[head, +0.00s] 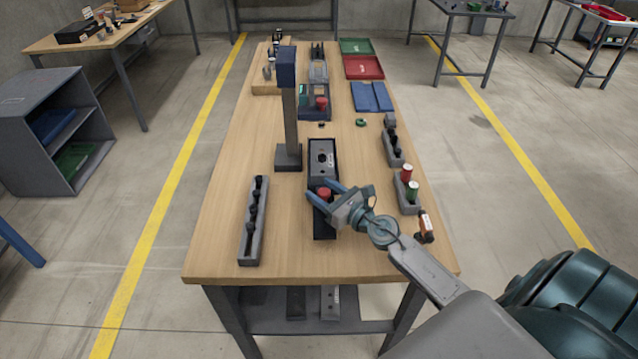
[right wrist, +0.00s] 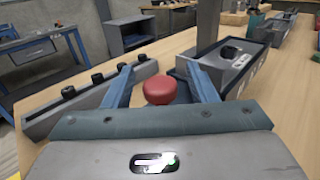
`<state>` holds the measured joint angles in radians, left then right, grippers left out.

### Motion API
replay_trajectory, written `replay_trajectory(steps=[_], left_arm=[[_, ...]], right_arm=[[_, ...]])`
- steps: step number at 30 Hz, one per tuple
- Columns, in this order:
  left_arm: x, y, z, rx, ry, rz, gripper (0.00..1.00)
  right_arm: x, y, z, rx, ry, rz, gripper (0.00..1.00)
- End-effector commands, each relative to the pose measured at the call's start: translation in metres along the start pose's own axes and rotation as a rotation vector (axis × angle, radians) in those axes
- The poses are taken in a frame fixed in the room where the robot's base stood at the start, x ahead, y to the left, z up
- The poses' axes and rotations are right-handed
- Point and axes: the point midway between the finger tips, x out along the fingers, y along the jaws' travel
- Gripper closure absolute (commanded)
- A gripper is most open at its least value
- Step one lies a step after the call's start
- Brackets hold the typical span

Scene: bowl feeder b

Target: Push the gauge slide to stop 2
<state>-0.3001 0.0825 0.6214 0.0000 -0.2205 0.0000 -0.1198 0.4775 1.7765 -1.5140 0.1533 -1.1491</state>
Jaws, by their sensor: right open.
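The gauge is a long dark base (head: 324,228) on the middle of the bench. A grey plate (head: 323,160) with a black part on it covers its far half; this plate also shows in the right wrist view (right wrist: 222,68). A red round knob (head: 325,193) stands over the nearer half, and it also shows in the right wrist view (right wrist: 160,90). My right gripper (head: 322,190) is open, with one finger on each side of the red knob. I cannot tell whether the fingers touch it. The stop marks are too small to read. My left gripper is not in view.
A grey post with a blue head (head: 287,70) stands left of the gauge. A grey rack with black pegs (head: 253,220) lies at left. A holder with red and green pieces (head: 407,190) and a brown bottle (head: 425,228) stand at right. Trays (head: 364,67) lie at the back.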

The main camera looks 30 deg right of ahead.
Motion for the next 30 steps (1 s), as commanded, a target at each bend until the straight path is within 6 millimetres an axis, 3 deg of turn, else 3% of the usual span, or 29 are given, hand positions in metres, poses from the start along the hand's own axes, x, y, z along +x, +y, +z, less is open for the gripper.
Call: replay_trajectory(steps=[6,15,23,30], left_arm=[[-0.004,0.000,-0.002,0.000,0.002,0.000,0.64],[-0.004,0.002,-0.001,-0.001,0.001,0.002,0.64],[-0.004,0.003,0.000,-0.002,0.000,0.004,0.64],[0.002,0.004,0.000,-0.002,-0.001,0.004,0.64]], right_arm=[[0.016,0.000,0.000,0.002,0.000,0.000,0.48],[0.017,0.000,-0.001,0.000,0.001,0.001,0.48],[0.017,0.000,0.000,0.001,0.000,0.001,0.99],[0.026,-0.008,-0.002,-0.001,-0.002,0.001,1.00]])
